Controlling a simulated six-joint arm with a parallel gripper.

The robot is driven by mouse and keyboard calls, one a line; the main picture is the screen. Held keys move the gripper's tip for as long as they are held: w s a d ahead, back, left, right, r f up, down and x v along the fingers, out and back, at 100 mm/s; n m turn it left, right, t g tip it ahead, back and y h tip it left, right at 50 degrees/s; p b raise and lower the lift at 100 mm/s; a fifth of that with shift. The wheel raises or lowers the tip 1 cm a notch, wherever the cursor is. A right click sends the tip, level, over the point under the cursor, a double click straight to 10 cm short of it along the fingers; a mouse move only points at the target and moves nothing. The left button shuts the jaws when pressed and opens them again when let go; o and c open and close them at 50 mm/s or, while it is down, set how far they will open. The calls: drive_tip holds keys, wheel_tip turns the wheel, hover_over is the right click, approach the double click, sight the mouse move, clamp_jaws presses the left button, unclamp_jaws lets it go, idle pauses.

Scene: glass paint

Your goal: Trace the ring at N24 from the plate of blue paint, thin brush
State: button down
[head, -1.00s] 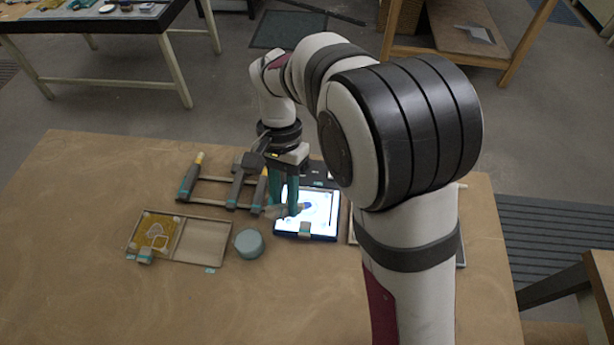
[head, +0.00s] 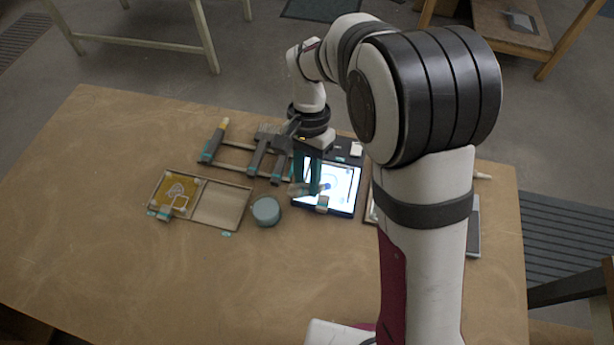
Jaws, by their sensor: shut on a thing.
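My gripper (head: 308,182) is low over the lit panel (head: 345,205), at its left side. It is shut on a slim greyish tool (head: 297,190), which looks like the thin brush and lies sideways in the jaws. A dark blue end of it (head: 325,187) points right over the bright screen. I cannot tell whether that end touches the surface. Faint ring-like marks show on the panel, partly hidden by the gripper. I cannot read any N24 label. I cannot make out which thing is the plate of blue paint.
A rack (head: 236,148) with thick-handled tools stands behind left. A two-part tray (head: 222,206), with a yellow patterned piece in its left half, lies left. A round blue-grey pot (head: 266,211) stands between tray and panel. My arm hides part of the right side. The front left table is clear.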

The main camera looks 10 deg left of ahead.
drive_tip(key=shift+f, duration=0.2)
drive_tip(key=shift+f, duration=0.25)
idle(0.4)
